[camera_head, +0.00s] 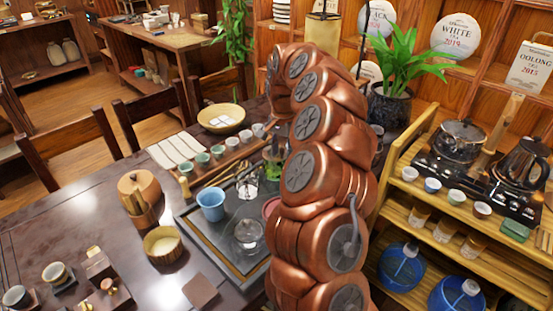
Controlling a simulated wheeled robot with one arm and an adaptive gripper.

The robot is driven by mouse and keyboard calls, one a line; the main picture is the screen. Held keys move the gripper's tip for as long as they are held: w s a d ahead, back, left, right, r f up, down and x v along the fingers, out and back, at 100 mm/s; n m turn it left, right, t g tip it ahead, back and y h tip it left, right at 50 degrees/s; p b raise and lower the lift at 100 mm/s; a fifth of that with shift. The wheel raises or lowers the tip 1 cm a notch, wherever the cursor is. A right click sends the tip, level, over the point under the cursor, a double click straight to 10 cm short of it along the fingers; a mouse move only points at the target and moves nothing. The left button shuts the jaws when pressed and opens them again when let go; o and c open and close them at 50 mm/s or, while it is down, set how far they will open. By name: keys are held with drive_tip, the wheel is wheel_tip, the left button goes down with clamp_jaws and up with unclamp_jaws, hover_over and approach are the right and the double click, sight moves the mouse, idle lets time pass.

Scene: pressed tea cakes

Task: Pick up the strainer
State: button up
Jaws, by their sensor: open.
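My copper arm (318,190) rises through the middle of the view and bends over at the top. My gripper cannot be made out; the arm's own links hide what lies behind them. I cannot clearly pick out the strainer. The dark tea tray (215,245) left of the arm holds a blue cup (211,205), a clear glass vessel (249,234) and another small clear piece (247,187) near its back. Either clear piece is too small to identify surely. A reddish round piece on the tray is partly hidden by the arm.
The dark table (85,215) holds a wooden canister (139,192), a wooden bowl (162,245), small cups and a wide bowl (221,118). A wooden shelf rack (405,215) with kettles stands close on the right. A potted plant (398,70) stands behind. Chairs line the table's far side.

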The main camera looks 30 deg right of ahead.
clamp_jaws()
drive_tip(key=shift+r, duration=0.1)
idle(0.3)
wheel_tip(320, 180, up, 10)
drive_tip(key=shift+f+b, duration=0.25)
drive_tip(key=shift+b, duration=0.75)
drive_tip(key=shift+r, duration=0.2)
drive_tip(key=shift+s, duration=0.1)
